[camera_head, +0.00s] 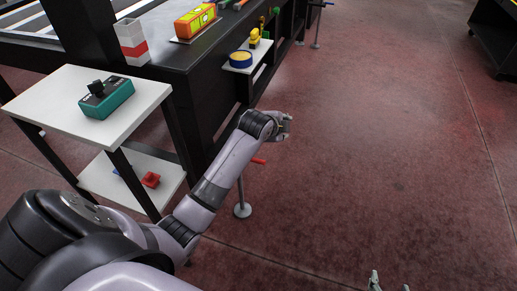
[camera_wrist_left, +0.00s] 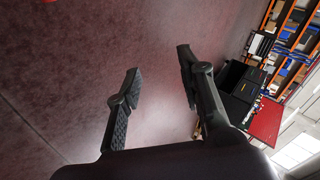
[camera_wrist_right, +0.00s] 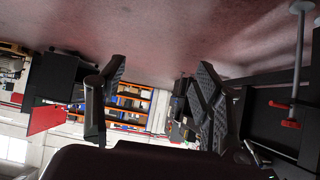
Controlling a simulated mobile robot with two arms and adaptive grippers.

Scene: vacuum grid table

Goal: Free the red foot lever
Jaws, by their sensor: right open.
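A red lever (camera_head: 258,161) sticks out beside the black table frame, above a grey post with a round foot (camera_head: 242,210). My left arm passes close by and hides part of that area. Red parts (camera_wrist_right: 290,124) on a post also show at the right of the right wrist view. My left gripper (camera_head: 285,124) is past the lever, above it in the picture, apart from it; its fingers stand open and empty in the left wrist view (camera_wrist_left: 160,65). My right gripper (camera_head: 390,284) is open and empty at the bottom edge, over the floor; its fingers also show in the right wrist view (camera_wrist_right: 162,70).
A white side shelf (camera_head: 60,112) holds a teal box (camera_head: 106,97) with a black top. A red part (camera_head: 150,180) lies on its lower shelf. The black table (camera_head: 185,60) carries a yellow-orange block (camera_head: 195,20). The reddish floor (camera_head: 390,150) to the right is clear.

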